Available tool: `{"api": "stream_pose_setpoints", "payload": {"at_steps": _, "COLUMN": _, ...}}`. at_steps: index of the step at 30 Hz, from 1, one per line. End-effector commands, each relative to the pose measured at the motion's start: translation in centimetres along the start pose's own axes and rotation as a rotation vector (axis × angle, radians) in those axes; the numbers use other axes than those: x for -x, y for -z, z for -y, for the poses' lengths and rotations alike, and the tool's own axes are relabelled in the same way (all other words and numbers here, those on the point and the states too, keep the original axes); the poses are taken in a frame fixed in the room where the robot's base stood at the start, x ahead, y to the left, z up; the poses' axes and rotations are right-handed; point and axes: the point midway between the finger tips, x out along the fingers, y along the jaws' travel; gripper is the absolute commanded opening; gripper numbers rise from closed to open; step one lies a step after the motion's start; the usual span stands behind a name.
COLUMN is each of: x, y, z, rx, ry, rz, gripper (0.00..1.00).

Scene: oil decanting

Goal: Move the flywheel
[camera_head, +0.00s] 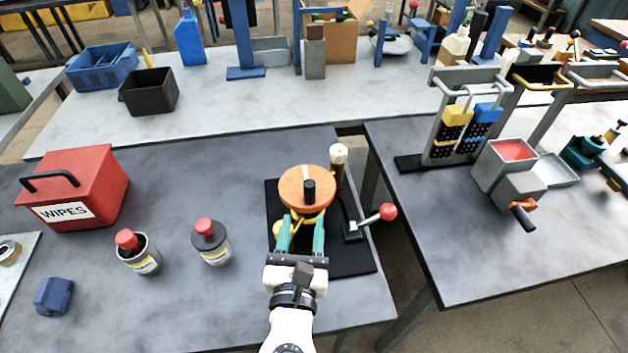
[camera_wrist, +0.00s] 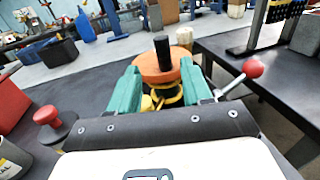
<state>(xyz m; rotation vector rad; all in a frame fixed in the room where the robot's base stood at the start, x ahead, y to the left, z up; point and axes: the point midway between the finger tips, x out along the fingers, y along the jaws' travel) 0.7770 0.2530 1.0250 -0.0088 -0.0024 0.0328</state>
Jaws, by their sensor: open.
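The flywheel is most likely the orange disc (camera_head: 305,187) with a black upright knob, on a device with yellow parts on a black base plate (camera_head: 350,262). It also shows in the wrist view (camera_wrist: 160,65), straight ahead between the fingers. My gripper (camera_head: 302,222) has green fingers and is open. Its fingertips are at the near side of the disc, around the yellow part below it. I cannot tell whether they touch it. In the wrist view my gripper (camera_wrist: 160,85) shows a finger on each side of the yellow part. The disc's far underside is hidden.
A red-knobbed lever (camera_head: 387,212) stands right of the device, and a cream-topped post (camera_head: 338,155) behind it. A gap separates the right table (camera_head: 430,200).

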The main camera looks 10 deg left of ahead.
Motion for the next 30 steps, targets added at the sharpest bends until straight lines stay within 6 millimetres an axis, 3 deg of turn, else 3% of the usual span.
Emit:
{"api": "stream_pose_setpoints", "payload": {"at_steps": 15, "x": -8.5, "y": -0.1, "z": 0.3, "rx": -0.007, "ry": 0.006, "rz": -0.001, "gripper": 0.49}}
{"api": "stream_pose_setpoints", "payload": {"at_steps": 21, "x": -9.9, "y": 0.0, "z": 0.3, "rx": -0.008, "ry": 0.006, "rz": -0.001, "gripper": 0.49}}
{"api": "stream_pose_setpoints", "payload": {"at_steps": 30, "x": -10.0, "y": 0.0, "z": 0.4, "rx": -0.009, "ry": 0.007, "rz": -0.002, "gripper": 0.49}}
